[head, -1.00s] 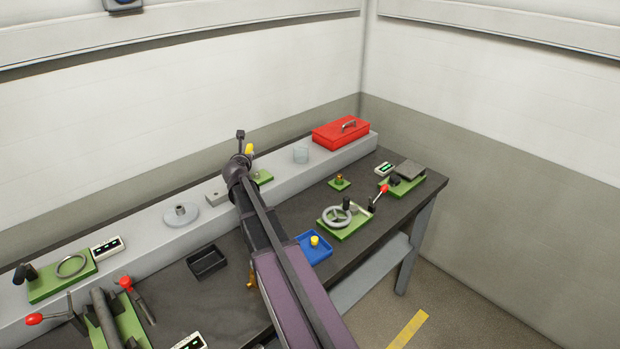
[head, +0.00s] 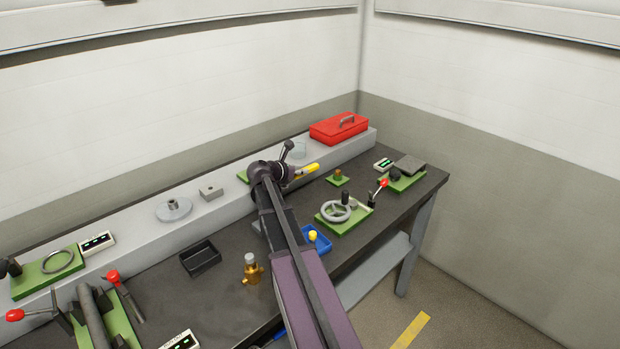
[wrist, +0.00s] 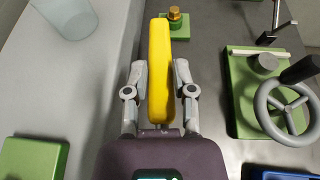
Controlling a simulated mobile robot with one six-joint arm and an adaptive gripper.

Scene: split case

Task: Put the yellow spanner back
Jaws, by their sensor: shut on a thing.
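The yellow spanner (wrist: 160,75) is between the two fingers of my gripper (wrist: 160,90) in the wrist view, its long flat body pointing away from the wrist. My gripper is shut on it. In the head view the yellow spanner (head: 306,169) sticks out to the right of my gripper (head: 291,172), over the bench near the raised grey ledge. The spanner's far end shows close to a small green plate with a brass fitting (wrist: 175,18) in the wrist view. Whether the spanner touches anything below is unclear.
A red toolbox (head: 339,129) and a glass (wrist: 68,16) stand on the grey ledge (head: 225,200). A green-based handwheel (head: 338,211) and a blue tray (head: 321,244) are on the bench to the right. A black tray (head: 200,257) and a brass valve (head: 252,268) lie left of my arm.

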